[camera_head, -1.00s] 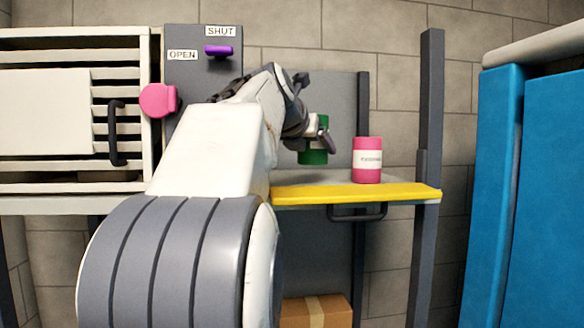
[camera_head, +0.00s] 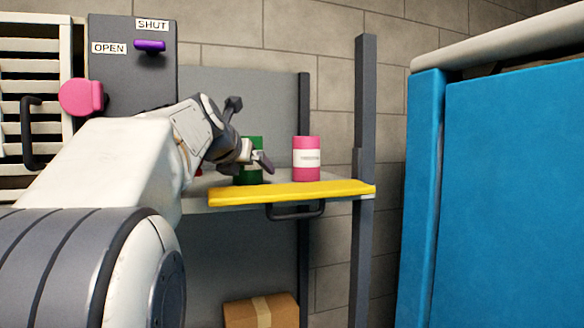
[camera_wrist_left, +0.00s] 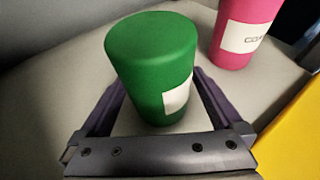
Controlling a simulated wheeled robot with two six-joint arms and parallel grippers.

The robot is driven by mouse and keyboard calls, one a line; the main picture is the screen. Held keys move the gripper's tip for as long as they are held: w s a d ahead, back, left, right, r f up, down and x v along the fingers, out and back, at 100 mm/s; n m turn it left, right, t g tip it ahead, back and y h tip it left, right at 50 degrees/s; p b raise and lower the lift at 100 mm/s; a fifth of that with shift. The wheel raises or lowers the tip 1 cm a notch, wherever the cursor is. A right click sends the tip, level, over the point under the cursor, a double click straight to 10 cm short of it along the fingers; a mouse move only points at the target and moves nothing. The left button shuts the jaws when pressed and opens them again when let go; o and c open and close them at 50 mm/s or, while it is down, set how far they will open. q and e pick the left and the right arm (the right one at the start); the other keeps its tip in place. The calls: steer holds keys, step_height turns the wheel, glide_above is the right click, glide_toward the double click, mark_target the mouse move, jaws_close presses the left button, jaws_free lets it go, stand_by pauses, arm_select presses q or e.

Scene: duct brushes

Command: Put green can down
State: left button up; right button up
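The green can (camera_head: 253,173) is upright at the shelf (camera_head: 197,203), left of the pink can (camera_head: 306,158). Its base looks level with the pink can's base and seems to meet the shelf. My left gripper (camera_head: 250,160) reaches in from the left at the can. In the left wrist view the green can (camera_wrist_left: 150,60) sits between the two dark fingers, which appear to press its sides. Part of its white label shows. The pink can (camera_wrist_left: 242,35) stands apart at the upper right. My right gripper is out of view.
A yellow strip (camera_head: 290,194) with a dark handle runs along the shelf's front edge. A grey post (camera_head: 364,120) stands to the right, then a blue panel (camera_head: 510,190). A cardboard box (camera_head: 262,312) lies below. A switch panel with a purple handle (camera_head: 150,46) is at left.

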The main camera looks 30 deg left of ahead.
arm_select(q)
steer(key=shift+r, duration=0.1)
steer(key=b+v, duration=0.3)
steer(key=v, duration=0.8)
steer(key=shift+s+d+r, duration=0.2)
steer(key=shift+s+r, duration=0.05)
steer(key=shift+s, duration=0.2)
